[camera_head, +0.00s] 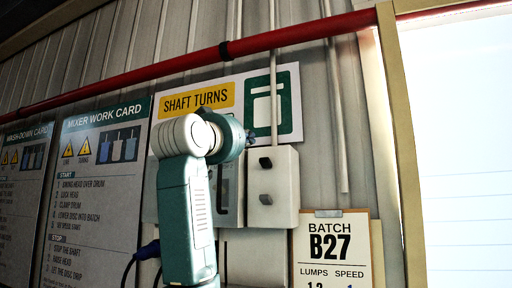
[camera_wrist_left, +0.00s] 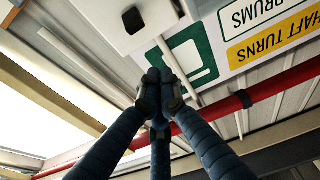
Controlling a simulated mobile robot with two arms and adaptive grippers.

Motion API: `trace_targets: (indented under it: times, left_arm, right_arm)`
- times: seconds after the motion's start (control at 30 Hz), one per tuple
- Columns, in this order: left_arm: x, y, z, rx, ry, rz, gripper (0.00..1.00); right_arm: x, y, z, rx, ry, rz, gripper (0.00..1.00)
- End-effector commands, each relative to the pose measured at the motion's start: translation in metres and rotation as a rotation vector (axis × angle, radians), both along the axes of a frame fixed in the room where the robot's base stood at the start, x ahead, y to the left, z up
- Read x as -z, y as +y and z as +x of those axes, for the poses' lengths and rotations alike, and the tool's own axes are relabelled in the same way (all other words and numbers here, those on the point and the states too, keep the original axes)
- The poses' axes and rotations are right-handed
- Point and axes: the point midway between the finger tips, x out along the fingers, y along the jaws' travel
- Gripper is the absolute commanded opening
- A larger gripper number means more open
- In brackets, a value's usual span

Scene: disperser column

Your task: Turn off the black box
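No box that is plainly black shows. My left gripper (camera_head: 250,137) is just above this box's upper left corner, in front of the sign. In the left wrist view the fingertips (camera_wrist_left: 160,92) are together with nothing seen between them, and the pale box (camera_wrist_left: 110,15) with one black knob (camera_wrist_left: 133,20) is at the top. A grey panel (camera_head: 227,195) with a dark handle is partly hidden by my arm. My right gripper is not in view.
A yellow-and-green sign (camera_head: 228,98) is behind the gripper. A red pipe (camera_head: 185,62) crosses above. Work cards (camera_head: 97,190) hang at left. A bright opening (camera_head: 460,150) is at right.

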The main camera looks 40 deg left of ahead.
Motion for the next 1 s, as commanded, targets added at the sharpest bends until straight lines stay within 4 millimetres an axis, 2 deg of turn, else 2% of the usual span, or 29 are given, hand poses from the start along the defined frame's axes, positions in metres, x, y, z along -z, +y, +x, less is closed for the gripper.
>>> trace_targets:
  times: [0.17,0.4,0.57,0.6,0.7,0.83,1.0]
  left_arm:
    - [-0.009,0.005,0.024,0.001,0.007,-0.001,0.0]
    - [-0.024,0.016,0.069,0.001,0.007,-0.001,0.0]
    - [-0.031,0.023,0.096,0.001,0.006,-0.001,0.0]
    - [-0.019,0.022,0.092,0.0,0.003,0.0,0.0]
    - [-0.008,0.02,0.086,-0.001,0.002,0.001,0.0]
    - [0.003,0.019,0.081,0.001,0.003,0.0,0.0]
    - [0.011,0.018,0.077,0.001,0.002,0.0,0.0]
  right_arm:
    - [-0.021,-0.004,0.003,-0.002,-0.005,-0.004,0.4]
    - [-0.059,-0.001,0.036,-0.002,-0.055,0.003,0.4]
    - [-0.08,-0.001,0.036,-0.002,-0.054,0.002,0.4]
    - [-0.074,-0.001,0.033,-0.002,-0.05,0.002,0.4]
    - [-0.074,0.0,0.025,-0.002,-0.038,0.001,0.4]
    - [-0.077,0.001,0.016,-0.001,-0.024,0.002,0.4]
    - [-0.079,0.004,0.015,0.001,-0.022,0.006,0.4]
